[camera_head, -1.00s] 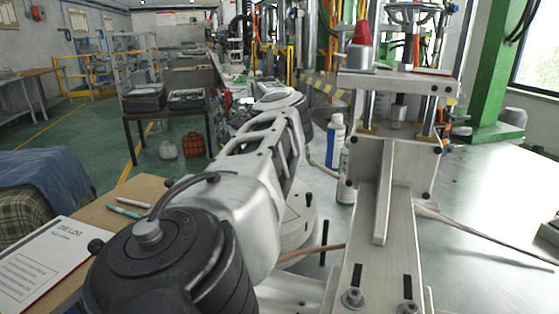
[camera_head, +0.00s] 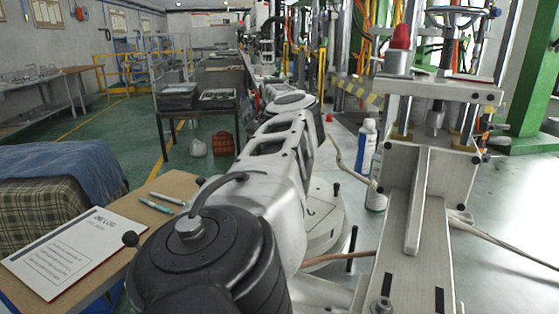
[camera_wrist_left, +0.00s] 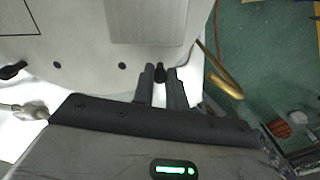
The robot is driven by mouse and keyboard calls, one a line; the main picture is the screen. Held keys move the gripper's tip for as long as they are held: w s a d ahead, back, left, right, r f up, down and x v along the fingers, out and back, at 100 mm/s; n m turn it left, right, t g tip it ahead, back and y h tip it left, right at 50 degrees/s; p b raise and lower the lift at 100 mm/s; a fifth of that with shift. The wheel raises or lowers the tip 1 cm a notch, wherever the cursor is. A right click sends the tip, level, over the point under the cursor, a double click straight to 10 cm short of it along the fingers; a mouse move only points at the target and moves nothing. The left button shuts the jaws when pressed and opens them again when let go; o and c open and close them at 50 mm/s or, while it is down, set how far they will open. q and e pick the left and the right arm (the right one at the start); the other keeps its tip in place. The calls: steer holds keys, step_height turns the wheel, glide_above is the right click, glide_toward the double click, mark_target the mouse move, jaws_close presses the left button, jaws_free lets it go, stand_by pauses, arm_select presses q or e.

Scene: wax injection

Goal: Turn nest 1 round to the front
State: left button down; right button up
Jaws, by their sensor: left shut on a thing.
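A pale round turntable plate (camera_head: 325,222) lies on the bench behind my left arm in the head view, with small dark pegs at its rim. My arm hides much of it, and I cannot tell which nest is nest 1. In the left wrist view the pale plate (camera_wrist_left: 65,30) fills the top, with a grey rectangular block (camera_wrist_left: 150,22) on it. My left gripper (camera_wrist_left: 162,80) is shut on a dark peg (camera_wrist_left: 160,72) at the plate's near edge. The head view hides this gripper behind the arm. My right gripper is in neither view.
A metal press frame (camera_head: 432,170) with a red-topped part stands just right of the plate. Two bottles (camera_head: 367,142) stand beside it. A brown hose (camera_head: 340,257) runs near the plate.

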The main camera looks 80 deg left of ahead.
arm_select(q)
steer(key=shift+s+n, duration=0.4)
steer(key=shift+s, duration=0.1)
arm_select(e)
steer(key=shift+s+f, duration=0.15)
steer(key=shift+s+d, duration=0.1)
arm_select(q)
steer(key=c, duration=1.4)
jaws_free()
step_height(320, 180, up, 16)
steer(key=p, duration=0.5)
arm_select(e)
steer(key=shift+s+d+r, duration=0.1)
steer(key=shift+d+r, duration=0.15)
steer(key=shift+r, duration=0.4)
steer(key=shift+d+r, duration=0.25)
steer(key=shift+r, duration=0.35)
